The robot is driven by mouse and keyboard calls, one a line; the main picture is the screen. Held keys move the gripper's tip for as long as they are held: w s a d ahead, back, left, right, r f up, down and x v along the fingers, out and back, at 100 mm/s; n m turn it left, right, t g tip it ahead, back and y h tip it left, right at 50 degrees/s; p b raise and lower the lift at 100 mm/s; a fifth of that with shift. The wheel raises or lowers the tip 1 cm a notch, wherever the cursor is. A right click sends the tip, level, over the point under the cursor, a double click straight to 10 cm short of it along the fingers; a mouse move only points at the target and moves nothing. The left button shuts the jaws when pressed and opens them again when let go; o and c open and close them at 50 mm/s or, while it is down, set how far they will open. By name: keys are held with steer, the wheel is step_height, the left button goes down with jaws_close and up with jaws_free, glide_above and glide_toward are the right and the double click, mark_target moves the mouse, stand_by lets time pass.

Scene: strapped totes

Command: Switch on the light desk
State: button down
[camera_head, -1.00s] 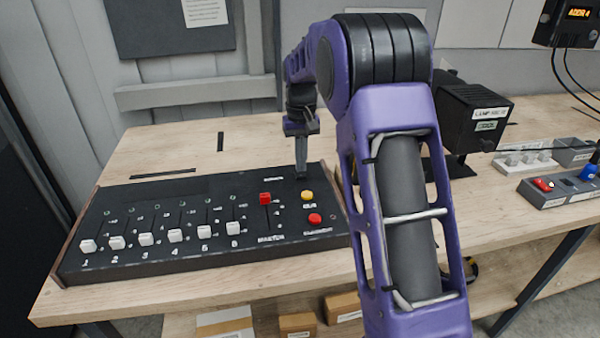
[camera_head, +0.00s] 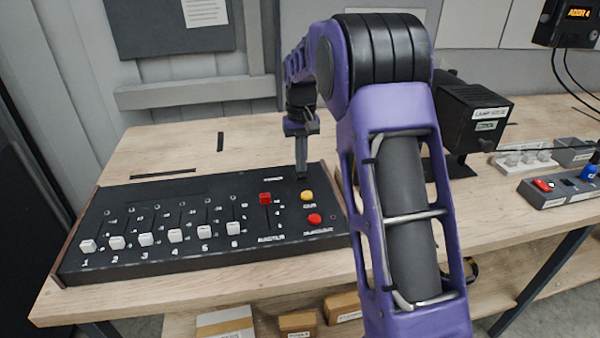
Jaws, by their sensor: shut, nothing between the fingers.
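The light desk (camera_head: 150,212) is a black console with wooden side cheeks, lying on the left of the wooden bench. It has several white faders (camera_head: 175,236) in a row near the front, a red master fader (camera_head: 265,198), a yellow button (camera_head: 307,196) and a red button (camera_head: 314,219). My gripper (camera_head: 302,177) points down at the desk's back right corner, behind the yellow button. It is shut and empty. Its tips are at or just above the panel; I cannot tell if they touch. They hide a small part of the panel there.
A black lamp unit (camera_head: 475,113) stands right of my arm. A power strip (camera_head: 560,187) with a red switch (camera_head: 543,185) and a blue plug lies at the right. Boxes (camera_head: 298,322) sit on the lower shelf.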

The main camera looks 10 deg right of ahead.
mark_target(301, 175)
steer(key=shift+f+b, duration=0.45)
steer(key=shift+f, duration=0.5)
stand_by(0.6)
steer(key=shift+r, duration=0.1)
step_height(301, 175, up, 5)
steer(key=p, duration=0.4)
steer(key=shift+r, duration=0.95)
